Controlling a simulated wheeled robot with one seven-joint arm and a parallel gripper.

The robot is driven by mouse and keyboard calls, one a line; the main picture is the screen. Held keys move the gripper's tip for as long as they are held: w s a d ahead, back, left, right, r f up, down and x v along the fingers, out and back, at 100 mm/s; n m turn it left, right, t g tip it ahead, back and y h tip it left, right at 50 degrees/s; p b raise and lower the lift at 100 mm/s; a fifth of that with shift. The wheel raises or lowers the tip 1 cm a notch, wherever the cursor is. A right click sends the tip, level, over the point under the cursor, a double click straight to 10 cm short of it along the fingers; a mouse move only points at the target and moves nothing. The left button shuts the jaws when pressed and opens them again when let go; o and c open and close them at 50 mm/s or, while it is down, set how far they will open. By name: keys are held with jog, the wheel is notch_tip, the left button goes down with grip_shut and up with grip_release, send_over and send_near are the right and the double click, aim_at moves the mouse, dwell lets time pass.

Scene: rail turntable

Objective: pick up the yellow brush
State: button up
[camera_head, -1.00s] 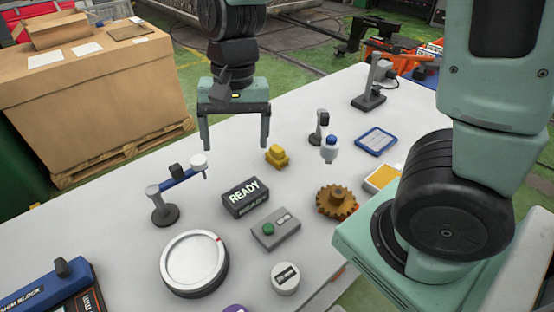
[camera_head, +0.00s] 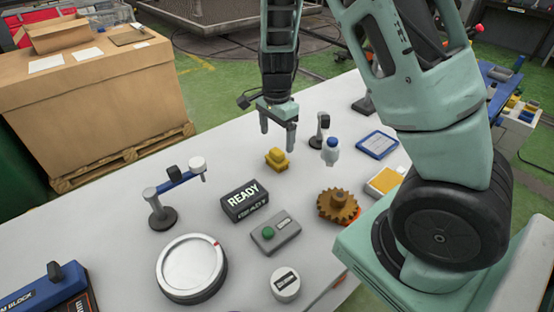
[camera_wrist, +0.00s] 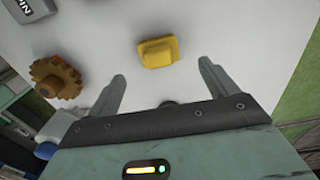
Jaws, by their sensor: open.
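The yellow brush (camera_head: 278,159) sits on the white table as a small blocky piece with a raised top. My gripper (camera_head: 279,140) is open and empty, above and just behind the brush in the head view. In the wrist view the brush (camera_wrist: 157,52) lies ahead of the open gripper (camera_wrist: 161,82), near the middle between the two fingers and apart from both. Nothing covers the brush in either view.
A black READY sign (camera_head: 244,201) stands in front of the brush. A white bottle with a blue cap (camera_head: 331,151) and a small dark stand (camera_head: 319,132) are to its right. A brown gear (camera_head: 338,205) lies at front right. Bare table is left of the brush.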

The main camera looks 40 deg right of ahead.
aim_at(277, 151)
notch_tip(277, 151, down, 7)
jog(key=shift+s+f+p, duration=0.1)
jog(key=shift+f+p, duration=0.1)
jog(key=shift+p, duration=0.1)
jog(key=c, duration=1.2)
jog(key=shift+o, duration=0.2)
notch_tip(277, 151, up, 10)
jog(key=shift+r, duration=0.1)
jog(key=shift+o, duration=0.9)
